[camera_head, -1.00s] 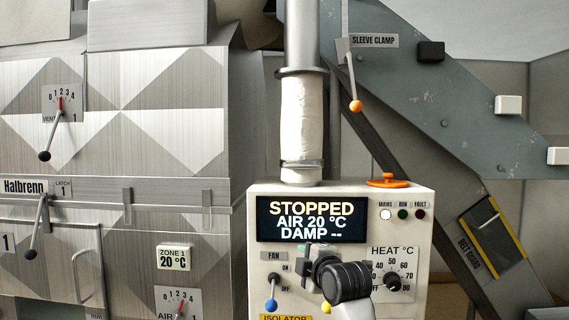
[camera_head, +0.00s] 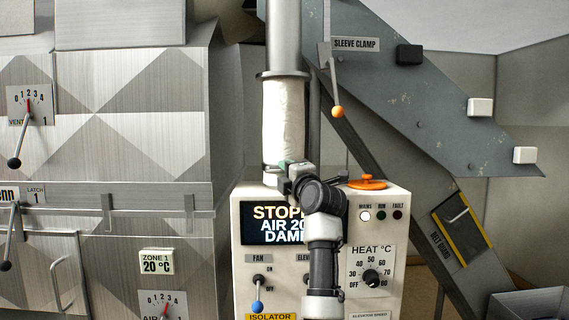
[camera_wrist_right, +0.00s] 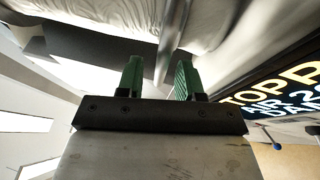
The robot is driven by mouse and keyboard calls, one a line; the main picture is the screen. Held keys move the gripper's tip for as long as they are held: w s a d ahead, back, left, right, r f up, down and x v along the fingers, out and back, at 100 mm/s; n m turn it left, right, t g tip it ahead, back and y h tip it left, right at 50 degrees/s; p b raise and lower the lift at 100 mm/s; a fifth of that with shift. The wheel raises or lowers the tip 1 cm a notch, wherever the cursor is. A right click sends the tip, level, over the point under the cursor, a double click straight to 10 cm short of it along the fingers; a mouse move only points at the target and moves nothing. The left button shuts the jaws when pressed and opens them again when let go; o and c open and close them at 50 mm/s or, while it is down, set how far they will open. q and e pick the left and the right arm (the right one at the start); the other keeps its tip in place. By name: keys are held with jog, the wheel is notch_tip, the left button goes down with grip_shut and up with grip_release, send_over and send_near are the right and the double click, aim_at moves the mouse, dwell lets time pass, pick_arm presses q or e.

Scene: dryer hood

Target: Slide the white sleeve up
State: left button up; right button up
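The white sleeve (camera_head: 284,115) is a wrinkled cloth tube around the upright metal duct (camera_head: 284,35) above the control box, with a dark ring at its top. My right gripper (camera_head: 284,172) is at the sleeve's lower end and hides it and its lower band. In the right wrist view, the gripper's green fingers (camera_wrist_right: 158,80) are apart. A grey metal band (camera_wrist_right: 173,35) runs just beyond the gap between them, beside the white cloth (camera_wrist_right: 90,20). I cannot tell whether the fingers touch it. The sleeve clamp lever (camera_head: 334,85) hangs down with its orange knob. My left gripper is out of view.
The control box (camera_head: 397,240) stands below, its display (camera_head: 265,222) partly covered by my right arm. An orange handwheel (camera_head: 367,184) sits on top, close right of my gripper. The dryer cabinet (camera_head: 110,130) is at the left, and a sloping grey chute (camera_head: 430,95) at the right.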

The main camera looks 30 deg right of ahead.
jog(key=shift+w+d, duration=0.25)
jog(key=shift+w, duration=0.45)
jog(key=shift+c, duration=0.4)
grip_shut()
jog(key=shift+r, duration=0.1)
